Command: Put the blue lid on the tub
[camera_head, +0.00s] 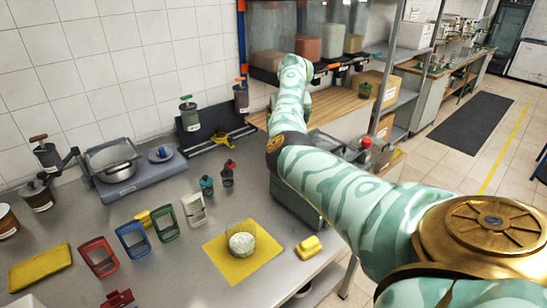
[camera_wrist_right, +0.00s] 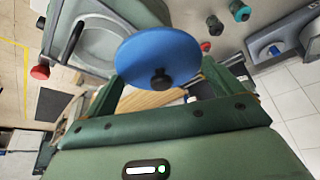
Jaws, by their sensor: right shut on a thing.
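The tub (camera_head: 241,240) is a small clear round container with white contents. It stands open on a yellow mat (camera_head: 232,271) on the steel counter. In the right wrist view, a round blue lid (camera_wrist_right: 150,48) with a black knob sits between the fingers of my right gripper (camera_wrist_right: 160,85), which is shut on it at its rim. In the head view my right arm reaches away across the counter. Its gripper and the held lid are hidden there, away from the tub. My left gripper is not in view.
Coloured frames, such as a red one (camera_head: 98,257), stand left of the mat. A yellow block (camera_head: 308,246) lies right of it.

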